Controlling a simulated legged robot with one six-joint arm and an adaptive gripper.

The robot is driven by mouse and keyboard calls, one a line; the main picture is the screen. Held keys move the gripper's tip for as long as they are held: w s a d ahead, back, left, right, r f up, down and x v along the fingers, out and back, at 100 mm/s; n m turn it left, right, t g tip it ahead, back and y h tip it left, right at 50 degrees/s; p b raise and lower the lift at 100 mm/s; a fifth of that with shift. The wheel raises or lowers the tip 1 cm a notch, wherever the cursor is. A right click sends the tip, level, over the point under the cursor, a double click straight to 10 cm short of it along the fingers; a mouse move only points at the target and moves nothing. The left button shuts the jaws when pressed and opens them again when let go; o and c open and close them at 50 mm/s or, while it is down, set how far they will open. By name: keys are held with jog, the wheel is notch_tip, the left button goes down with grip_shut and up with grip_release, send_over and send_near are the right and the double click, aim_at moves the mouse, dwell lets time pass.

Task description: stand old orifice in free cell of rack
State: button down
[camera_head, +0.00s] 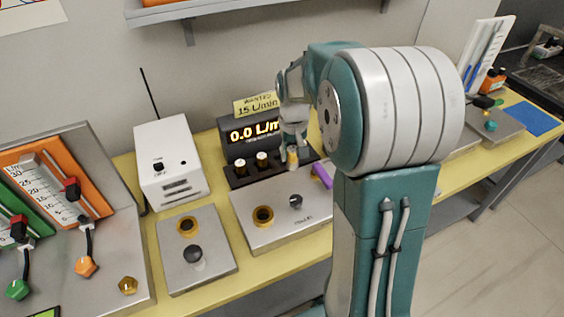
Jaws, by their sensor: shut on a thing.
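My gripper (293,139) points down at the right part of a black rack (240,182) in front of a dark display. It is shut on a small orifice (292,155) with a gold-coloured band. The held orifice is upright, over or in the right part of the rack; I cannot tell whether its lower end is inside a cell. Two other orifices with pale tops, a left one (240,165) and a middle one (262,159), stand in the rack to the left. My arm hides the rack's right side.
A white box (170,160) with an antenna stands left. Metal plates with brass rings, one (196,255) left and one (265,228) right, lie in front. A purple object (321,175) lies right of the rack.

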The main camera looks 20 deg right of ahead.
jog(key=w+d+f, duration=0.1)
jog(key=w+f, duration=0.2)
jog(key=w, duration=0.1)
jog(key=w+d+f, duration=0.1)
jog(key=w+f, duration=0.2)
jog(key=w, duration=0.2)
jog(key=w+d+f, duration=0.1)
jog(key=w+f, duration=0.2)
jog(key=w, duration=0.1)
jog(key=shift+w+d+f, duration=0.15)
jog(key=shift+f, duration=0.25)
jog(key=shift+w+f, duration=0.1)
jog(key=shift+f, duration=1.45)
jog(key=shift+c, duration=1.5)
grip_release()
jog(key=shift+f, duration=0.15)
